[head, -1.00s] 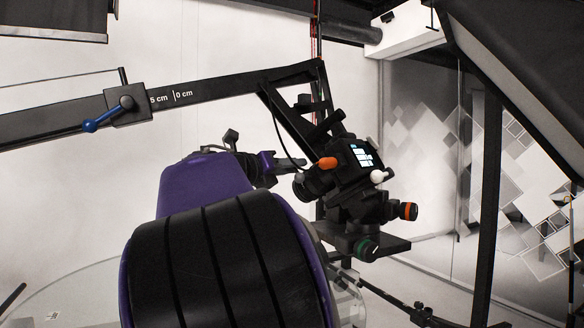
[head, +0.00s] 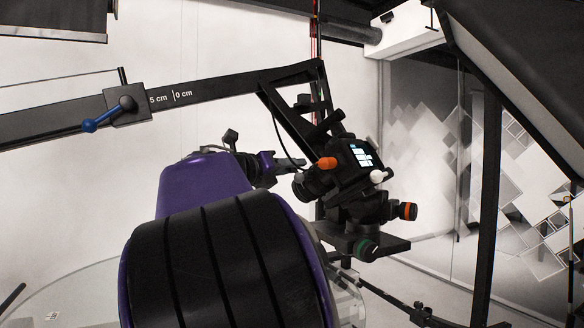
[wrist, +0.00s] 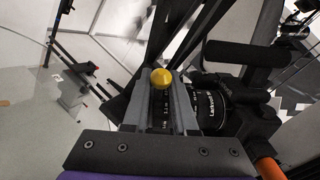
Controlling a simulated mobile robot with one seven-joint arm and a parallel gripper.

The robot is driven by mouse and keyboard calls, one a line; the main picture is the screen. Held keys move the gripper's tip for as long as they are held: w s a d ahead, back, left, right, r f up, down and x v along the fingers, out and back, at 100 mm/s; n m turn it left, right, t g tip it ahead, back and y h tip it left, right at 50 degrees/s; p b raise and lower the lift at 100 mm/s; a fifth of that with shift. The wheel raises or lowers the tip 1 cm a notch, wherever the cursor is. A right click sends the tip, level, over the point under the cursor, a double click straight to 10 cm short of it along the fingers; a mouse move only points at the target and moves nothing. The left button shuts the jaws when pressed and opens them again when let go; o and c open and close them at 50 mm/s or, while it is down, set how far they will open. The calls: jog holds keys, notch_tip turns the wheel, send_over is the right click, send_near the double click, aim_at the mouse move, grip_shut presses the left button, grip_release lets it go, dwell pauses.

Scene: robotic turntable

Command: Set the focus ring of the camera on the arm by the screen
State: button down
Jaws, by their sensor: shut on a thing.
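The camera (head: 352,165) has a lit screen and hangs on the black arm (head: 225,85). Its black lens (wrist: 208,108), with white lettering, shows right of my fingers in the wrist view. My gripper (head: 296,163) reaches the left side of the camera from the left. In the wrist view, my gripper (wrist: 163,92) has its two grey fingers on either side of a dark ring part with white scale marks (wrist: 165,108), which appears to be the focus ring. A yellow ball knob (wrist: 162,78) shows at the fingertips. The exact contact is partly hidden by the fingers.
An orange knob (head: 327,163) and a white knob (head: 378,176) sit close by the camera. A blue lever (head: 100,121) is on the arm at left. A glass turntable (head: 70,295) lies below. A dark post (head: 487,200) stands right.

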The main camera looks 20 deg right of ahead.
jog(key=shift+a+f+b, duration=0.1)
jog(key=shift+f+b, duration=0.2)
jog(key=shift+b, duration=0.5)
jog(key=shift+s+a+r+n+t+b, duration=0.1)
jog(key=shift+n+t+b, duration=0.05)
jog(key=shift+t+b, duration=0.3)
jog(key=shift+s+a+n+t+b, duration=0.15)
jog(key=shift+t+b, duration=0.2)
jog(key=shift+b, duration=0.2)
jog(key=shift+d+r, duration=0.1)
jog(key=shift+r, duration=0.05)
jog(key=c, duration=0.9)
grip_release()
jog(key=v, duration=1.7)
jog(key=shift+a+f, duration=0.2)
jog(key=shift+f, duration=0.1)
